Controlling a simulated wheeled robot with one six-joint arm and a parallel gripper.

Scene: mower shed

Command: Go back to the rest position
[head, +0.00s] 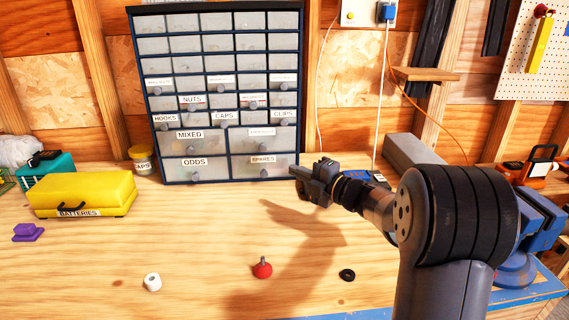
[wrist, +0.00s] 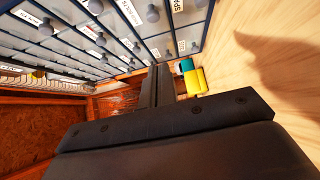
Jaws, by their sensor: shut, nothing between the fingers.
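My gripper (head: 300,174) is above the wooden workbench, in front of the lower right part of the drawer cabinet (head: 163,172). It points left and its fingers are together with nothing between them. In the wrist view my gripper (wrist: 160,72) shows as a dark closed pair of fingers, with the cabinet's drawer fronts (wrist: 110,30) beside it. The gripper's shadow falls on the bench. All the cabinet drawers appear closed.
On the workbench (head: 200,230) lie a yellow batteries case (head: 85,192), a purple block (head: 28,232), a white roll (head: 152,282), a red knob-like piece (head: 262,268) and a black ring (head: 347,275). A blue vise (head: 540,222) stands at right.

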